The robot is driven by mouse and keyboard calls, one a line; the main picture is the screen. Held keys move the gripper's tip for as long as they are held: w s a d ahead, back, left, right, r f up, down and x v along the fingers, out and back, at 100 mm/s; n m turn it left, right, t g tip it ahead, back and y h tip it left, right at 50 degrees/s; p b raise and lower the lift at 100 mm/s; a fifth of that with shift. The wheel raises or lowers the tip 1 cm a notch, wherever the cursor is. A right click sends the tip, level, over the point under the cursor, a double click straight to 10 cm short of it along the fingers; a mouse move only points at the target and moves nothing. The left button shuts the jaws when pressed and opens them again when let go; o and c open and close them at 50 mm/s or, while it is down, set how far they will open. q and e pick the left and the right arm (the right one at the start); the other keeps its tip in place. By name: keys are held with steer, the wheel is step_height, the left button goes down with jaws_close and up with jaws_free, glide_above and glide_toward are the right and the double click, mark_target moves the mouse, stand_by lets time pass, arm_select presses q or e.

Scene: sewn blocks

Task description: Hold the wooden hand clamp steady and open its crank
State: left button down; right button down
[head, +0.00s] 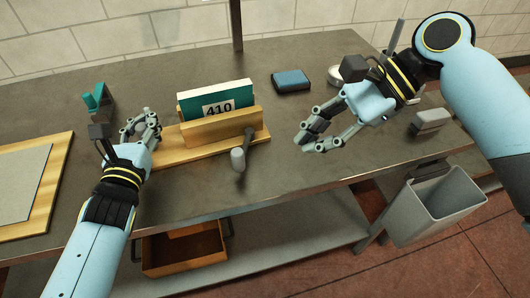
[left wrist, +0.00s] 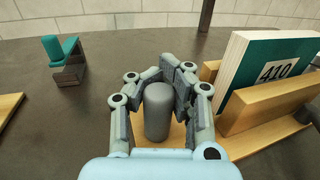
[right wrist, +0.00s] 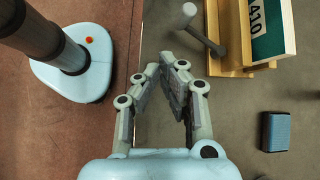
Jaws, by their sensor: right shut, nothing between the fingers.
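The wooden hand clamp (head: 222,126) lies on the dark bench, its upright jaws around a teal and cream book block (head: 217,96) marked 410. Its crank (head: 238,158) sticks out at the front with a grey knob hanging low; the crank also shows in the right wrist view (right wrist: 188,10). My left gripper (head: 141,122) is at the clamp's left end. In the left wrist view its fingers close around a grey upright post (left wrist: 158,112) on the clamp's base. My right gripper (head: 306,140) is shut and empty, to the right of the crank and apart from it.
A blue pad (head: 291,80) lies behind my right gripper. A teal-topped tool (head: 96,98) stands at the back left. A wooden board (head: 62,165) lies left. A grey block (head: 431,120) sits right. A grey bin (head: 435,208) is beside the bench's front edge.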

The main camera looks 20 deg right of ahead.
mark_target(244, 144)
steer(key=w+d+m, duration=0.3)
steer(key=d, duration=0.1)
steer(key=x, duration=0.9)
steer(key=shift+s+a+r, duration=0.15)
steer(key=shift+s+a, duration=0.15)
steer(key=shift+a, duration=0.1)
steer(key=a, duration=0.3)
steer(key=shift+w+a, duration=0.2)
steer(key=shift+a, duration=0.4)
